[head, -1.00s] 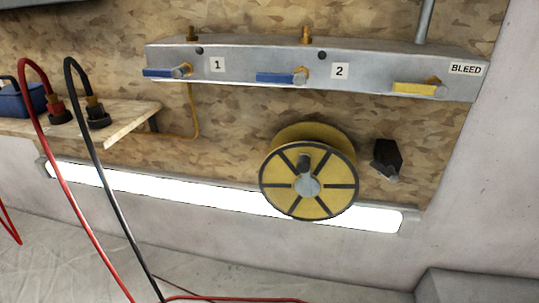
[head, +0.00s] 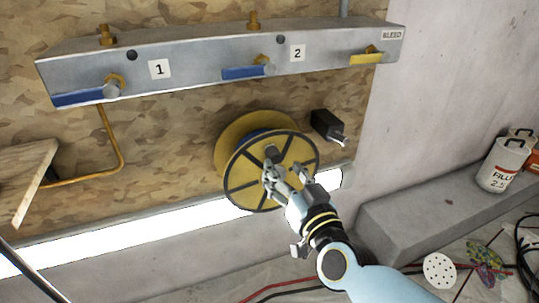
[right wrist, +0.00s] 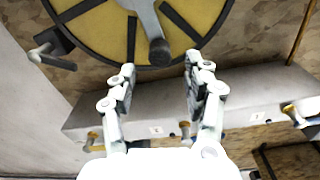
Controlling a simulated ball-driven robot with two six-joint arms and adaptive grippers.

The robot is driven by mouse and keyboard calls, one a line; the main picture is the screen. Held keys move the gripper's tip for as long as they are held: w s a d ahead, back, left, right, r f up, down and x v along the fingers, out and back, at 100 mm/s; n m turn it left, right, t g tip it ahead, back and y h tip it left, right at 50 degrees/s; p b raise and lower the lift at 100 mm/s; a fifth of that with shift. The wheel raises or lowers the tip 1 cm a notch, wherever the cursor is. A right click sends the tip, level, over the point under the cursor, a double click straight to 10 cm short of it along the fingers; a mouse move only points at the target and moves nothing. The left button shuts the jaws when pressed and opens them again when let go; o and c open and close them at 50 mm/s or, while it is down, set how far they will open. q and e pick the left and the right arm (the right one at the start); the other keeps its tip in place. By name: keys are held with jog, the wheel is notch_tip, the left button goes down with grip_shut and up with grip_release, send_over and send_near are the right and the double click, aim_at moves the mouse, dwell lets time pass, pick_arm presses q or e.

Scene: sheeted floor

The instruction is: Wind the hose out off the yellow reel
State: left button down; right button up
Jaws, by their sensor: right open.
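The yellow reel (head: 243,172) with black spokes and a dark rim is mounted on the chipboard wall in the head view. It fills the top of the right wrist view (right wrist: 103,22). A strip of blue, perhaps the hose, shows between its flanges. The reel's dark crank knob (right wrist: 160,51) is near the open tips of my right gripper (right wrist: 160,68), apart from the fingers as far as I can tell. In the head view my right gripper (head: 281,180) is in front of the reel and hides part of its face. My left gripper is out of view.
A grey manifold (head: 200,65) with blue and yellow levers runs above the reel. A black block with a metal nozzle (head: 327,126) is at the reel's upper right. A lit strip (head: 130,232) runs below. A white can (head: 502,165) stands on a ledge at right.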

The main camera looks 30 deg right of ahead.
aim_at(277, 160)
jog(key=x, duration=0.6)
jog(key=shift+w, duration=0.1)
grip_shut()
